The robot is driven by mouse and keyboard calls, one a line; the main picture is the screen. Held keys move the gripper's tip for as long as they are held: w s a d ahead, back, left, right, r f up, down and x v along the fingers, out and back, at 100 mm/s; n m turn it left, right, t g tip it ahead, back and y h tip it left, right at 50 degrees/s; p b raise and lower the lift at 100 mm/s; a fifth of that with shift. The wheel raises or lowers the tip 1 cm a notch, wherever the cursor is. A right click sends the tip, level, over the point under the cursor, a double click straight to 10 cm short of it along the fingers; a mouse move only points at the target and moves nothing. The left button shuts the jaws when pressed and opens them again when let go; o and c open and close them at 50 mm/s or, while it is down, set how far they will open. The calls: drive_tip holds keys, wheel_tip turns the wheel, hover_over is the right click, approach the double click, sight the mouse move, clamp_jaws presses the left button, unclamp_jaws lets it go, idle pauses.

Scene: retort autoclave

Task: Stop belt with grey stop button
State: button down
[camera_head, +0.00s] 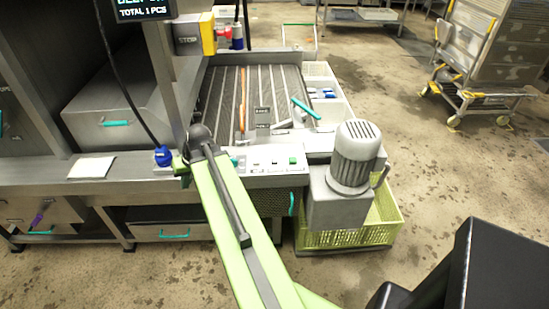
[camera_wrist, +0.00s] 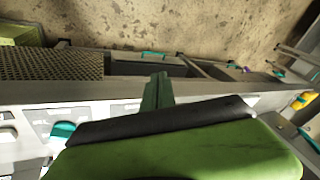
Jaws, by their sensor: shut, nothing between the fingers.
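The control panel (camera_head: 262,164) sits at the front end of the belt (camera_head: 245,95), with small pale buttons and a green one (camera_head: 292,160). Which of them is the grey stop button is too small to tell. A grey box marked STOP with a yellow side (camera_head: 188,40) is mounted higher on the post. My gripper (camera_head: 181,168) is shut and empty, left of the panel by the post foot. In the wrist view my gripper (camera_wrist: 157,92) points over a metal edge, and a panel with pale keys (camera_wrist: 110,110) and a teal knob (camera_wrist: 62,130) lies to its left.
A blue-capped cable plug (camera_head: 163,155) is just left of my gripper. A grey motor (camera_head: 354,160) stands right of the panel, above a yellow-green crate (camera_head: 345,233). A white paper (camera_head: 91,167) lies on the left counter. A wheeled rack (camera_head: 490,60) stands far right on open floor.

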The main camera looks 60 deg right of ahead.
drive_tip(key=s+d+r+m+t+h, duration=0.15)
drive_tip(key=s+d, duration=0.25)
drive_tip(key=d, duration=0.5)
drive_tip(key=s+d+r+m+t, duration=0.1)
drive_tip(key=s+d+r+m, duration=0.15)
drive_tip(key=d, duration=0.65)
wheel_tip(320, 180, up, 3)
drive_tip(key=m+t+h+p, duration=0.1)
drive_tip(key=m+t+h, duration=0.1)
drive_tip(key=m+h, duration=0.1)
hover_over(276, 161)
wheel_tip(276, 161, down, 9)
drive_tip(key=b, duration=0.8)
drive_tip(key=shift+a+r, duration=0.1)
drive_tip(key=shift+r, duration=0.05)
drive_tip(key=shift+b, duration=0.35)
drive_tip(key=shift+f, duration=0.4)
